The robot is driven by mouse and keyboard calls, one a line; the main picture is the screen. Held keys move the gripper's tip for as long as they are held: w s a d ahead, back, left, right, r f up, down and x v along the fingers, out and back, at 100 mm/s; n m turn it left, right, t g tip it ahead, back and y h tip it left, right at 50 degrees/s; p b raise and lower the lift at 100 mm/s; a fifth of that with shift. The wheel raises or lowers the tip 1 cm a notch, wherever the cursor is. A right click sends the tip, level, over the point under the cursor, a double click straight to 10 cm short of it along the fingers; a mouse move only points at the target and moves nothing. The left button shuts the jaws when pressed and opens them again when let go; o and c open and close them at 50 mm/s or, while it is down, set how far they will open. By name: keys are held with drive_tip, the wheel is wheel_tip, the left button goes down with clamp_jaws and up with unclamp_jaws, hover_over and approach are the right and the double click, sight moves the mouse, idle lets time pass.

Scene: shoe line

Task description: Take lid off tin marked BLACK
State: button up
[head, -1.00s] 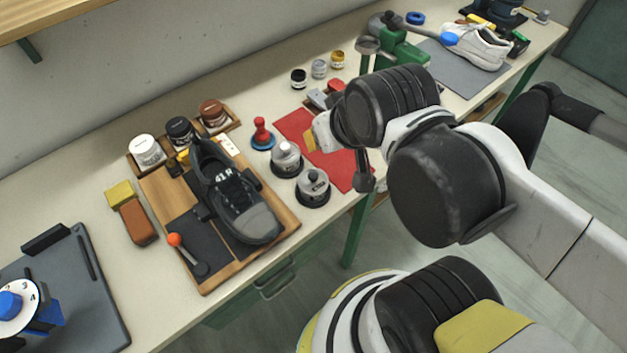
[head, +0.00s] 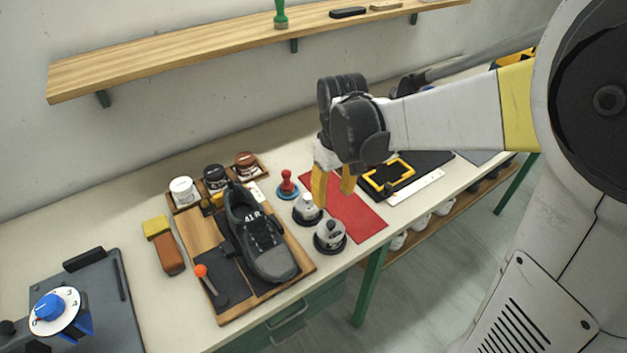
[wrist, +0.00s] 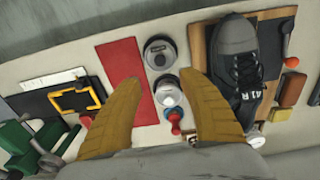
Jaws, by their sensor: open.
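Two round tins with silver knobbed lids stand beside the shoe board, each on a dark round base. The rear tin (head: 307,209) shows in the wrist view (wrist: 168,91); the front tin (head: 330,236) also shows there (wrist: 160,53). The front tin has a small label in the wrist view, too small to read. I cannot tell which is marked BLACK. Both lids look to be on. My gripper (head: 334,193) points down above the rear tin and the red mat, open and empty. In the wrist view its yellow fingers (wrist: 160,78) straddle the rear tin's column, apart from it.
A red-handled stamp (head: 287,186) stands just behind the tins. A black shoe (head: 262,240) lies on the wooden board to their left. The red mat (head: 355,212) to their right is mostly bare. Jars (head: 214,178) sit in a rack behind the shoe.

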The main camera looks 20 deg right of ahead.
sight(331, 223)
wheel_tip(331, 223, down, 7)
drive_tip(key=shift+w+r+b, duration=0.15)
drive_tip(key=shift+r+b, duration=0.05)
drive_tip(key=shift+b, duration=0.75)
wheel_tip(331, 223, down, 5)
drive_tip(key=b, duration=0.2)
drive_tip(key=shift+f+b, duration=0.2)
drive_tip(key=shift+b, duration=0.1)
drive_tip(key=shift+r, duration=0.1)
clamp_jaws()
